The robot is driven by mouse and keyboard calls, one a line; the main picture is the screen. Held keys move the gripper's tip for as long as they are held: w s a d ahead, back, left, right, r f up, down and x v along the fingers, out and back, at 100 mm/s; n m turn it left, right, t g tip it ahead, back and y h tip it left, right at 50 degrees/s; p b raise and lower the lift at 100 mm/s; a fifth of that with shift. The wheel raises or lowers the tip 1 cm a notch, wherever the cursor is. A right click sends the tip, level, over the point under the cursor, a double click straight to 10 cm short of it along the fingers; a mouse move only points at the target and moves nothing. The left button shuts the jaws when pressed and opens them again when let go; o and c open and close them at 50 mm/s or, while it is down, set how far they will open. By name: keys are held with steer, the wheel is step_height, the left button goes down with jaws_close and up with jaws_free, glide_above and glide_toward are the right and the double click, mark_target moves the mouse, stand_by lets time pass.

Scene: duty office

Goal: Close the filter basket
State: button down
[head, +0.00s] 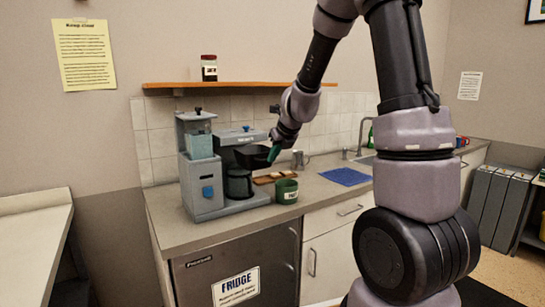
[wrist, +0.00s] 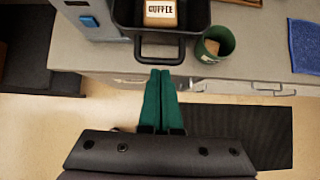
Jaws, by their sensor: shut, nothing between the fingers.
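The coffee machine (head: 205,185) stands on the counter, grey with a blue switch. Its black filter basket (head: 252,156) sticks out to the right below the machine's head. In the wrist view the basket (wrist: 122,14) is seen from above, with its loop handle (wrist: 160,60) pointing toward me. A box or label marked coffee (wrist: 160,12) shows over the basket's opening; I cannot tell whether it is inside. My gripper (head: 273,153) has green fingers, shut and empty. In the wrist view its fingertips (wrist: 161,72) are just in front of the handle; contact is unclear.
A dark glass pot (head: 238,184) stands under the basket. A green mug (head: 286,191) stands on the counter close to the right. A shelf (head: 235,84) runs above.

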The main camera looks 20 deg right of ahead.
steer(key=shift+w, duration=0.2)
steer(key=shift+w+a, duration=0.1)
steer(key=w+a, duration=0.1)
steer(key=w, duration=0.3)
steer(key=w+a, duration=0.1)
steer(key=w, duration=0.3)
steer(key=w+a, duration=0.2)
steer(key=w, duration=0.3)
steer(key=shift+a+f, duration=0.1)
steer(key=shift+w+a, duration=0.2)
steer(key=shift+w, duration=0.4)
steer(key=shift+d, duration=0.1)
